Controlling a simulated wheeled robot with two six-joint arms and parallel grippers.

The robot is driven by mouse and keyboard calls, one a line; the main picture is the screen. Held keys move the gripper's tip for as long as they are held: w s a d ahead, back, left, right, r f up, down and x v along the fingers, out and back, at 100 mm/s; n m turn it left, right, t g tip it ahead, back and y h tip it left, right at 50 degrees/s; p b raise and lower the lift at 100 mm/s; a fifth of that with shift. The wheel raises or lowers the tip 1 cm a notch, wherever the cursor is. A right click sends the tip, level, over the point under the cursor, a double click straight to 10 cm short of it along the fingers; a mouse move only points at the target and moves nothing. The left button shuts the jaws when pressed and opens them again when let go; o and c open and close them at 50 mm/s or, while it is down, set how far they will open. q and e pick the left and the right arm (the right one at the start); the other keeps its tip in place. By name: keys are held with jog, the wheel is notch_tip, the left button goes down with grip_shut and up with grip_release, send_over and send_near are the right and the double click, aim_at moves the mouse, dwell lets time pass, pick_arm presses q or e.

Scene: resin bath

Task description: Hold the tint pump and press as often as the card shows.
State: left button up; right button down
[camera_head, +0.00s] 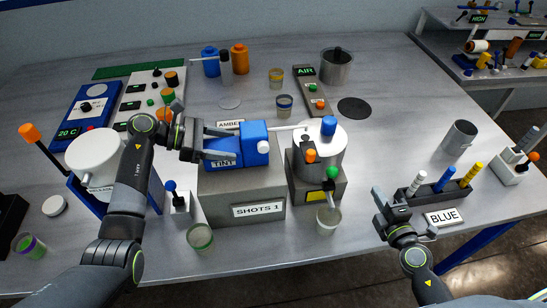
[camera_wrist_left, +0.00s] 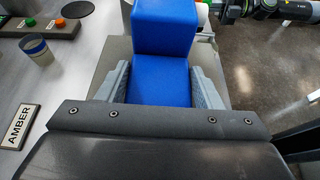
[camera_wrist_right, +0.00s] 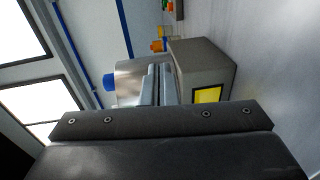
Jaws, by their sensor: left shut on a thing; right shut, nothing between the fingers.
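The tint pump (camera_head: 256,138) is a blue block with a TINT label and a thin white spout reaching right. It sits on a grey stand (camera_head: 230,205), whose card (camera_head: 259,209) reads "SHOTS 1". My left gripper (camera_head: 226,148) is shut on the blue pump body from the left. In the left wrist view the blue pump (camera_wrist_left: 162,55) lies between both fingers. My right gripper (camera_head: 380,208) is shut and empty, right of the white pot and near the BLUE card. In the right wrist view its fingers (camera_wrist_right: 157,84) are together.
A white pot (camera_head: 324,150) with a blue knob stands on a grey base right of the pump. Clear cups (camera_head: 328,220) stand near the front. A rack of coloured sticks (camera_head: 440,187) is beside the BLUE card (camera_head: 446,217). The tabletop between pot and rack is mostly clear.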

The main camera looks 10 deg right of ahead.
jog(key=w+a+r+n+t+y, duration=0.25)
jog(key=a+r+y, duration=0.25)
jog(key=a+r, duration=0.65)
jog(key=s+a+r+n+g+y, duration=0.1)
jog(key=s+a+n+g+y, duration=0.5)
jog(key=s+a+y, duration=0.1)
jog(key=shift+s+a, duration=0.15)
jog(key=shift+a, duration=0.6)
jog(key=shift+r, duration=0.1)
send_near(259, 151)
jog(key=x, duration=0.5)
jog(key=shift+s+a+r, duration=0.1)
jog(key=shift+s+a, duration=0.25)
jog(key=shift+a, duration=0.05)
pick_arm(q)
jog(key=shift+d, duration=0.1)
pick_arm(e)
jog(key=shift+w+d, duration=0.2)
jog(key=shift+w, duration=0.45)
jog(key=shift+a, duration=0.1)
